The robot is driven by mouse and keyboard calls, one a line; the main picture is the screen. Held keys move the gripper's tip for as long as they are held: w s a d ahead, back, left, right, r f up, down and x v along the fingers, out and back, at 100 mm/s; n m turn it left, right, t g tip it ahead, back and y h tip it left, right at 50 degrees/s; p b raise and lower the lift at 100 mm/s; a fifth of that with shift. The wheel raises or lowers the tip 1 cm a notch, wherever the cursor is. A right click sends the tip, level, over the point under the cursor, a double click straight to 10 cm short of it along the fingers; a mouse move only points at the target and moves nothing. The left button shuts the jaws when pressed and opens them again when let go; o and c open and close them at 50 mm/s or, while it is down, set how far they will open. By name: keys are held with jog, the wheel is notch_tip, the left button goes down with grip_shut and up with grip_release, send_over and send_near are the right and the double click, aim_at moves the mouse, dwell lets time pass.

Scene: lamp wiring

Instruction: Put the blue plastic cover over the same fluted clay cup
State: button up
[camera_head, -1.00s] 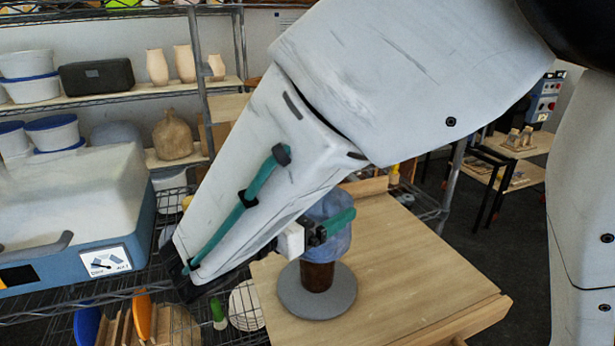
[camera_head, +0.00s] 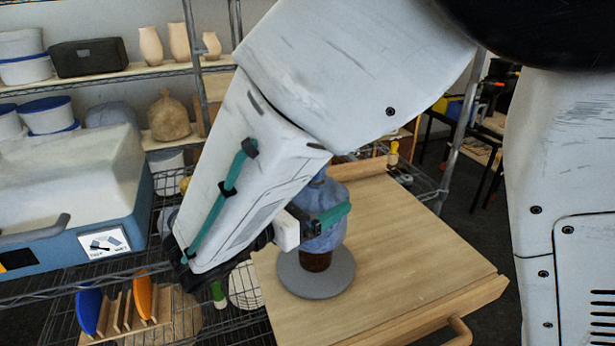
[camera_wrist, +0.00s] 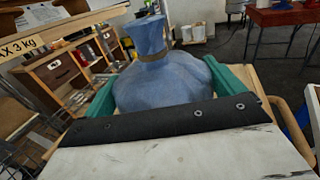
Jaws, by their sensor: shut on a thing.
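The blue plastic cover (camera_head: 322,236) hangs over the upper part of the brown clay cup (camera_head: 316,261), whose lower part shows beneath it. In the wrist view the cover (camera_wrist: 165,84) is a wide, rounded blue bag with a gathered neck and a tan tie at the top. The cup stands upright on a round grey disc (camera_head: 317,286) on the wooden table. My gripper (camera_head: 318,222) is shut on the cover, with a green finger on each side of it in the wrist view. The cup's fluting and the fingers' far contact are hidden.
The wooden table (camera_head: 420,245) is clear to the right of the disc. A blue and white case (camera_head: 65,200) stands on the wire rack at left. Below it are a wooden rack with blue and orange discs (camera_head: 143,293). Shelves behind hold pots and tubs.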

jog(key=shift+f, duration=3.8)
jog(key=shift+f, duration=0.35)
jog(key=o, duration=0.6)
jog(key=v, duration=0.7)
jog(key=shift+s+a, duration=0.3)
jog(key=shift+a, duration=0.1)
